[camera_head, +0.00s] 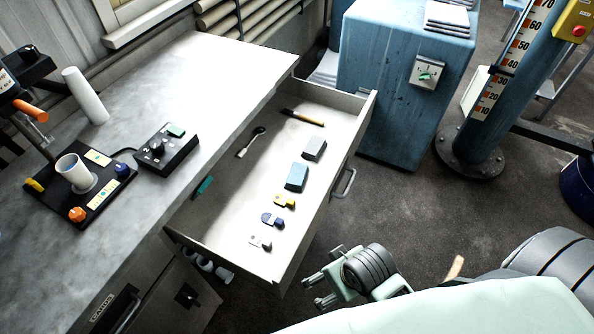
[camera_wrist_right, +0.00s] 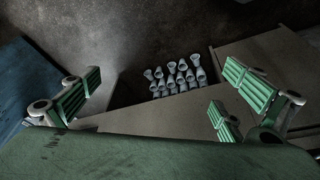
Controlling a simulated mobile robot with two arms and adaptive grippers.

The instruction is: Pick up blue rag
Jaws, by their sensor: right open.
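A blue, flat, rectangular piece (camera_head: 297,177), which looks like the folded rag, lies in the middle of an open drawer (camera_head: 232,252). My right gripper (camera_head: 316,290) is outside the drawer, beyond its front right corner in the head view, apart from the rag. Its fingers are spread with nothing between them. The green finger pads also show in the right wrist view (camera_wrist_right: 160,103), where the rag is not seen. My left gripper is not in view.
A blue cabinet (camera_head: 385,90) stands behind. Several grey cylinders (camera_wrist_right: 175,75) sit lower down.

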